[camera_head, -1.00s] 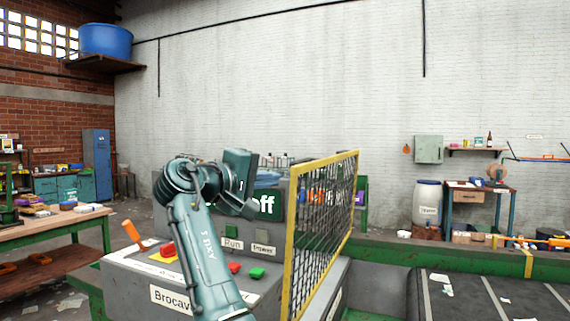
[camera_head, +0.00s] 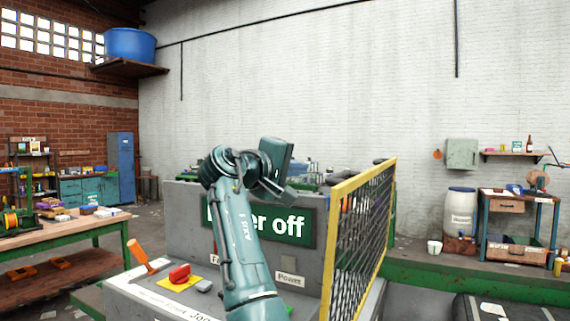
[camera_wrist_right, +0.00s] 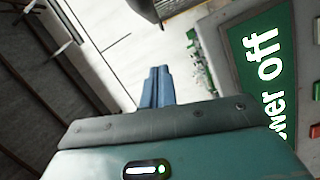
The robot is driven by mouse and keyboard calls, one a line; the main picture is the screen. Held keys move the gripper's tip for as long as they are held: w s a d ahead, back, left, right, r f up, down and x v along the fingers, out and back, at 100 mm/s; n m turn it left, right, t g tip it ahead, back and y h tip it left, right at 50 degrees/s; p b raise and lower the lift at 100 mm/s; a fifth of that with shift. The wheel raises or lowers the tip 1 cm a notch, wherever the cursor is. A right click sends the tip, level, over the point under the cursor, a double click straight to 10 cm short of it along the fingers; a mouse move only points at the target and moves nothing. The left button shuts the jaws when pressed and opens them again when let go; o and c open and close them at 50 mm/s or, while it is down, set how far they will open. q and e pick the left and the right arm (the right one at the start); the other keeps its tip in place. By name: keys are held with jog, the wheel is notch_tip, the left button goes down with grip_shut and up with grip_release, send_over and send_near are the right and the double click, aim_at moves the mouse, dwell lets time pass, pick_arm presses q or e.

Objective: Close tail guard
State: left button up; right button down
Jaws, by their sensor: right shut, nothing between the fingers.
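The guard (camera_head: 362,235), a yellow-framed dark mesh panel, stands upright at the right side of the grey control console (camera_head: 185,225). It is seen at a steep angle. I cannot tell its latch or hinge. My right gripper (camera_head: 285,192) is held in front of the console, left of the guard and apart from it. In the right wrist view its blue fingers (camera_wrist_right: 158,85) are shut together with nothing between them. The green sign ending in "off" (camera_head: 285,226) is partly hidden by my right arm; it also shows in the right wrist view (camera_wrist_right: 262,65). My left gripper is not in view.
The console top has an orange-handled lever (camera_head: 138,250) and a red knob (camera_head: 180,273) on a yellow plate. A green rail (camera_head: 480,282) and dark belt (camera_head: 480,308) lie to the right. A workbench (camera_head: 70,228) stands at the left.

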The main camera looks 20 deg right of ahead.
jog(key=d, duration=0.1)
jog(key=s+d+f, duration=0.1)
jog(key=d, duration=0.3)
jog(key=shift+s+d+f, duration=0.15)
jog(key=shift+d, duration=0.05)
